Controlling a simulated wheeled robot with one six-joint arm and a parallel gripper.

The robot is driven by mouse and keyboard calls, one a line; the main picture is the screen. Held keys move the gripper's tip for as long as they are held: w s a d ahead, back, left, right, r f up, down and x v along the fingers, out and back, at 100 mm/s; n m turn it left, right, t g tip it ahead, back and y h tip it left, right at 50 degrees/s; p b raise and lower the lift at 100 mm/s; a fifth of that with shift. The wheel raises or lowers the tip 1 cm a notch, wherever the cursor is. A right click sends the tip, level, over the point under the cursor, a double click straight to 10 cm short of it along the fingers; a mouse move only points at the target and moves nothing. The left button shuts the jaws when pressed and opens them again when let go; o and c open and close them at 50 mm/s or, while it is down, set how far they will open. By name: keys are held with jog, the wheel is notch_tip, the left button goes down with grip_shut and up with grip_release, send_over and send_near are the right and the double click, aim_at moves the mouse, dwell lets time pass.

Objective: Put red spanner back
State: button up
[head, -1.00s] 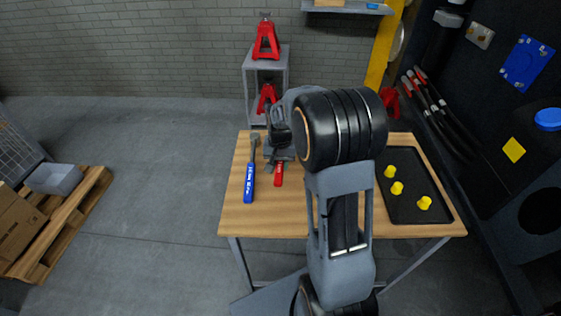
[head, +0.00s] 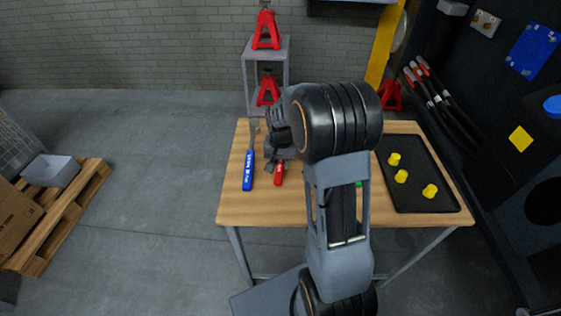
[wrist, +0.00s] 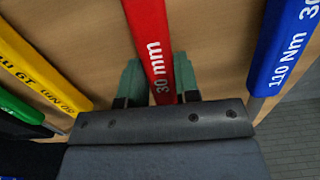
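The red spanner, marked "30 mm", shows its handle in the wrist view (wrist: 148,35) and the head view (head: 279,174). My gripper (wrist: 160,85) has its two green fingertips close against both sides of the handle and looks shut on it. In the head view my gripper (head: 277,150) is over the back left of the wooden table (head: 265,210), and the spanner's far end is hidden by it. I cannot tell how far the handle is from the tabletop.
A blue wrench (head: 248,171) lies left of the red spanner. Yellow (wrist: 40,70) and green (wrist: 18,108) handles show in the wrist view. A black tray (head: 415,200) with yellow pieces lies on the table's right. A grey shelf with red jack stands (head: 266,30) stands behind.

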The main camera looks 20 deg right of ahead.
jog(key=o, duration=0.5)
notch_tip(320, 180, up, 14)
jog(key=shift+f+p, duration=0.1)
jog(key=shift+p, duration=0.65)
jog(key=shift+s+a+r+n+t+p, duration=0.6)
jog(key=shift+s+a+r+n+p, duration=0.6)
jog(key=shift+s, duration=1.6)
jog(key=shift+s+a+r+n+t+p, duration=0.75)
jog(key=shift+s+a+r+p, duration=0.6)
jog(key=shift+s, duration=1.45)
jog(key=shift+s+a+r+n+t+p, duration=0.45)
jog(key=shift+s+a+r+n+p, duration=0.85)
jog(key=shift+s, duration=1.5)
